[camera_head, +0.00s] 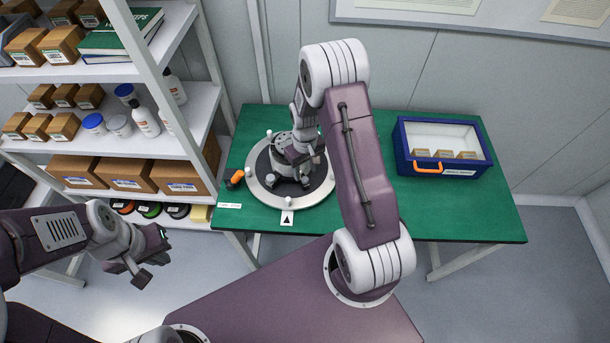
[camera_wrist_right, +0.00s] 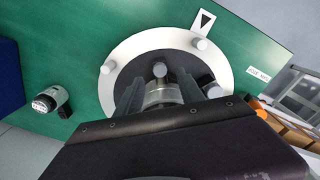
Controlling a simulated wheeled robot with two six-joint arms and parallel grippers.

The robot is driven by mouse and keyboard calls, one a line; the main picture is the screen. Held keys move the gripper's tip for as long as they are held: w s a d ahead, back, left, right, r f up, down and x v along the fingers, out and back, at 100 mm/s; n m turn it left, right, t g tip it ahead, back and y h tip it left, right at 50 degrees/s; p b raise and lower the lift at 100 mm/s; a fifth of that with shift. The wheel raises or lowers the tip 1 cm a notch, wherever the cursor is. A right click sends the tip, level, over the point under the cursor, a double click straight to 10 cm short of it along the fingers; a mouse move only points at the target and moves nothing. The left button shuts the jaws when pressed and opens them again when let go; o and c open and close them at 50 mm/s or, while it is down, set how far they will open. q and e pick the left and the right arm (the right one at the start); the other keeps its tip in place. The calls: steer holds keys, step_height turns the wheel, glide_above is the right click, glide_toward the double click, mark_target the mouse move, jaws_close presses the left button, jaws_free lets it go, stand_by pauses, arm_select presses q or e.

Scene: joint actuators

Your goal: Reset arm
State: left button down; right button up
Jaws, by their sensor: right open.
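My right gripper (camera_head: 300,158) is above the round fixture (camera_head: 262,190) on the green table. Its fingers (camera_wrist_right: 160,92) are apart in the right wrist view, with a grey cylindrical part (camera_wrist_right: 165,97) of the fixture's centre seen between them; contact cannot be told. The fixture has a white rim with short pegs and a dark middle. My right arm hides part of the table in the head view. My left gripper (camera_head: 140,268) hangs in the air left of the table, away from everything; its finger gap is unclear.
A blue clear-topped bin (camera_head: 402,150) with an orange handle stands at the table's right. An orange-and-black item (camera_head: 235,179) lies left of the fixture. A grey cylindrical actuator (camera_wrist_right: 50,99) stands on the table in the right wrist view. Loaded shelves (camera_head: 135,147) stand left.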

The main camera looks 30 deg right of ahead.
step_height(320, 180, up, 6)
steer(key=shift+f, duration=0.2)
steer(key=shift+a, duration=0.1)
